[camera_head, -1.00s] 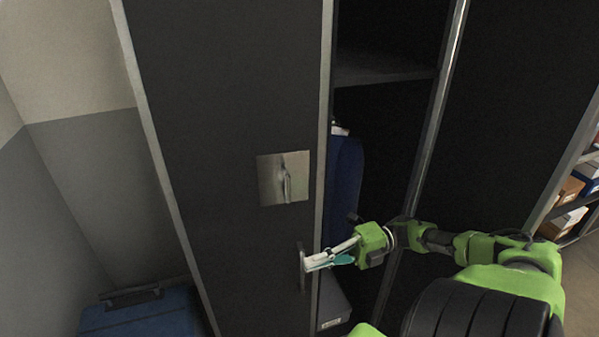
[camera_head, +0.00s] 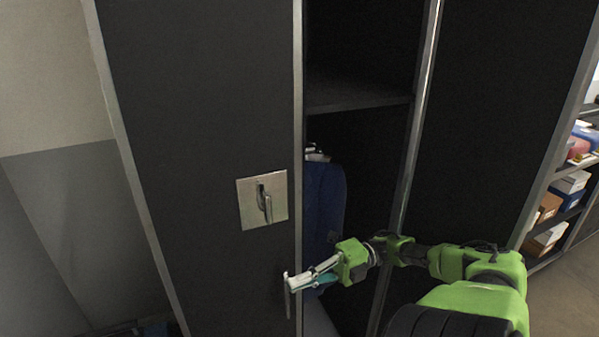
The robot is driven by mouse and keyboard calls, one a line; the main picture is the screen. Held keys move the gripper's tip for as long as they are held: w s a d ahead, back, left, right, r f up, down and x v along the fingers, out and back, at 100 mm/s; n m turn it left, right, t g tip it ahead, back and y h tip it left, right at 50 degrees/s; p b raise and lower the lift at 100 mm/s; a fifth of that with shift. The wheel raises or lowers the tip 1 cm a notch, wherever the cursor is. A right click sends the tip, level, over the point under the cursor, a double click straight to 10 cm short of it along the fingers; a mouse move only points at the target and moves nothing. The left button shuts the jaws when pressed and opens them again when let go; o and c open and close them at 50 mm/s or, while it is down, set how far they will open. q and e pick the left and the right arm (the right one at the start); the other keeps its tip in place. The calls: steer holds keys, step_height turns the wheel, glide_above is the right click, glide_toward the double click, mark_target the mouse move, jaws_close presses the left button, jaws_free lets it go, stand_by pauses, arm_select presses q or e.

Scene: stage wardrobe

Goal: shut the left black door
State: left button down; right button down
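The left black door (camera_head: 190,120) is a tall dark panel with a pale metal edge, filling the left half of the head view. It carries a square metal plate with a lever (camera_head: 263,200) and, lower near its right edge, a thin upright bar handle (camera_head: 287,302). An open gap to its right shows the dark wardrobe inside. My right gripper (camera_head: 292,284) reaches in from the right, across the gap. Its white and teal fingertips are at the bar handle and overlap it; their grip on it is unclear. My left gripper is out of view.
Inside the gap are a shelf (camera_head: 355,92) and a blue garment or case (camera_head: 322,205). Another dark panel (camera_head: 490,130) stands right of the gap. Shelving with boxes (camera_head: 547,207) is at far right. A grey wall (camera_head: 65,210) is at left.

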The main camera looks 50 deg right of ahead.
steer(key=shift+r, duration=5)
